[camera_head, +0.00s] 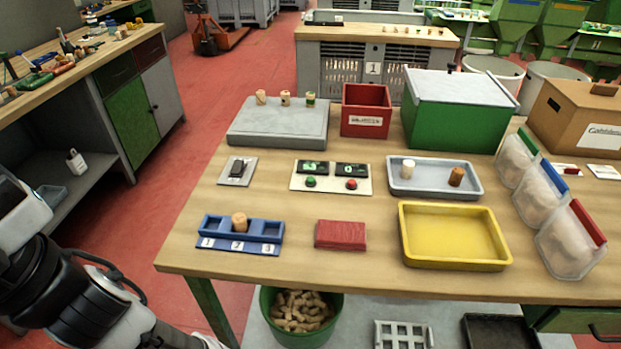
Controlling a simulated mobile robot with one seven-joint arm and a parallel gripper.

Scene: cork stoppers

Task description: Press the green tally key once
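The green tally key (310,183) is a small round green button on a pale plate (331,188) near the middle of the wooden table. A red key (351,184) sits to its right on the same plate. Behind the keys are two dark displays: the left display (314,168) shows a green digit too small to read surely, and the right display (351,169) seems to show 0. My arm (75,300) shows at the lower left, off the table's left edge and well away from the keys. My gripper's fingers are not in view.
A dark switch on a plate (237,171) lies left of the keys. In front are a blue numbered tray (268,229) holding a cork, and a red block (340,235). A grey tray (433,188) with two stoppers is at right. A grey platform (270,129) with three corks stands behind.

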